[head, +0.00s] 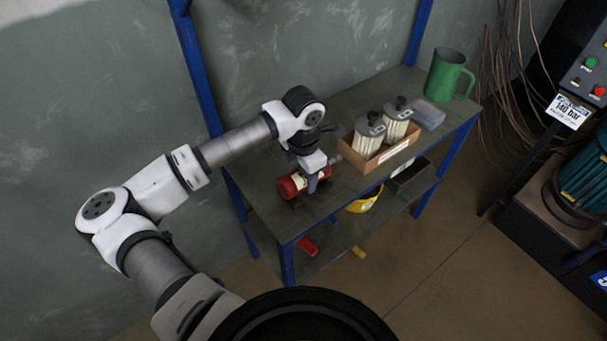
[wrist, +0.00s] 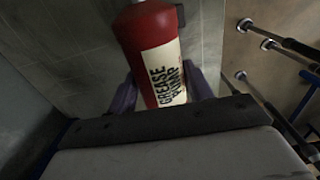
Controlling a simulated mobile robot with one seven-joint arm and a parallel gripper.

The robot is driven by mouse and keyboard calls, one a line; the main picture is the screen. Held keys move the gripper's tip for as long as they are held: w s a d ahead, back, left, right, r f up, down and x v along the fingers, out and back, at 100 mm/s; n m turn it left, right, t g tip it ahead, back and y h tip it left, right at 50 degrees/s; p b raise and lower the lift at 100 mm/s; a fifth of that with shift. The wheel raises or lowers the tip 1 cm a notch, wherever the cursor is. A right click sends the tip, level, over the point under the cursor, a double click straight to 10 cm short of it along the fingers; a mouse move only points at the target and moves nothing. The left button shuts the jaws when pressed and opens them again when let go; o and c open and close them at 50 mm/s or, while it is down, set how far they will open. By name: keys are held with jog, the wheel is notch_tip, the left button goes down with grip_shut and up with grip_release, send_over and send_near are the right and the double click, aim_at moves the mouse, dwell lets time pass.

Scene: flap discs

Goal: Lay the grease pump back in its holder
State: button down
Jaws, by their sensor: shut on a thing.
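The grease pump (head: 290,186) is a red cylinder with a cream label, lying roughly level at the left part of the bench top in the head view. My gripper (head: 318,181) is shut on it from above. In the wrist view the red body (wrist: 150,35) and its label, reading GREASE PUMP, sit between the two purple fingers of my gripper (wrist: 160,92). The far end of the pump is cut off by the frame top. Something dark shows under the pump in the head view; I cannot tell whether it is the holder or whether the pump touches it.
A cardboard box (head: 377,173) with two filter-like canisters (head: 369,137) stands right of the pump. A clear container (head: 428,114) and a green jug (head: 446,76) are farther right. Blue posts (head: 192,65) flank the bench (head: 262,203). A yellow bowl (head: 366,203) is on the lower shelf.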

jog(key=shift+f+b, duration=0.6)
jog(key=shift+b, duration=0.1)
dwell(0.5)
jog(key=c, duration=0.5)
grip_release()
